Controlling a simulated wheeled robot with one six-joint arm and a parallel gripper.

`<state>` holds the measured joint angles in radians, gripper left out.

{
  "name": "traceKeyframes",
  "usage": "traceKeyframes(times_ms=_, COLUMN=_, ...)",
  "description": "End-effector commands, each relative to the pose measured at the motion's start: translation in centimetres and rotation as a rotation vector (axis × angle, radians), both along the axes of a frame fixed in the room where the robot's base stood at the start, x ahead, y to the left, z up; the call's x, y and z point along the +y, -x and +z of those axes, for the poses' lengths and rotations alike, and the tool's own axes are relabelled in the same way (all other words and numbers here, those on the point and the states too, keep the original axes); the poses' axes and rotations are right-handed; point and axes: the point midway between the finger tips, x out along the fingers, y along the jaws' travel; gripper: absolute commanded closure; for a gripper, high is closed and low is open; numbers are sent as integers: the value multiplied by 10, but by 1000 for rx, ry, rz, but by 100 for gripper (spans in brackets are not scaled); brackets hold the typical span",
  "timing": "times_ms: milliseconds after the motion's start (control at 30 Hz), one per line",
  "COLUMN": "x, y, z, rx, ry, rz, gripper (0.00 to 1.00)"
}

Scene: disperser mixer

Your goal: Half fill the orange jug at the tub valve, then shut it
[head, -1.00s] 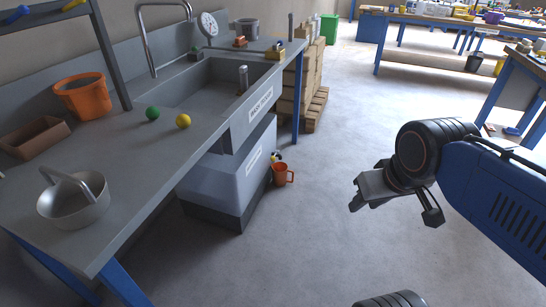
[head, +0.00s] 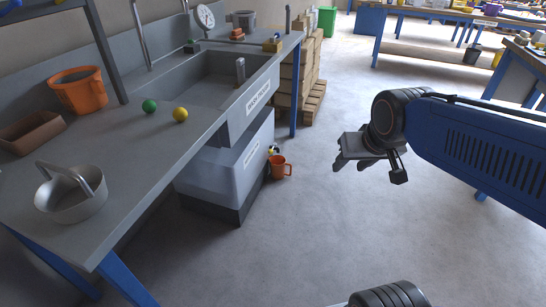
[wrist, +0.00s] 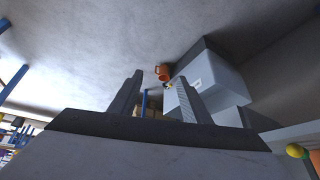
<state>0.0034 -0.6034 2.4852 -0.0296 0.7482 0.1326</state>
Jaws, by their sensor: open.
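The orange jug (head: 279,167) is at the right side of the grey tub (head: 236,170), low down below the tub valve (head: 273,150). Its handle points right in the head view. The valve shows small yellow and dark parts; its lever position is too small to tell. In the wrist view the jug (wrist: 162,72) is ahead, between and beyond the fingers, with the valve (wrist: 168,86) beside it. My gripper (head: 352,165) is open and empty, in the air to the right of the jug and apart from it. The fingers also show in the wrist view (wrist: 160,95). The jug's inside is not visible.
A steel bench with a sink (head: 205,78) stands over the tub. A pallet stack (head: 312,85) stands behind. The floor around my gripper is clear.

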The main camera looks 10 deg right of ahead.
Motion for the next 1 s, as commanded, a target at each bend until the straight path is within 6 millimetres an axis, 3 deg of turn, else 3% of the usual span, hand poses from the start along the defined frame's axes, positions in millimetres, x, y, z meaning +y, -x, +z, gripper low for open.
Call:
traceKeyframes(times_ms=100, x=-2, y=-42, z=-1, rx=-38, ry=-18, rz=-44, gripper=57)
traceKeyframes(times_ms=533, x=-8, y=-188, z=-17, rx=-200, ry=-113, rz=-186, gripper=57)
traceKeyframes(times_ms=1000, x=-8, y=-333, z=-69, rx=-366, ry=-266, rz=-303, gripper=57)
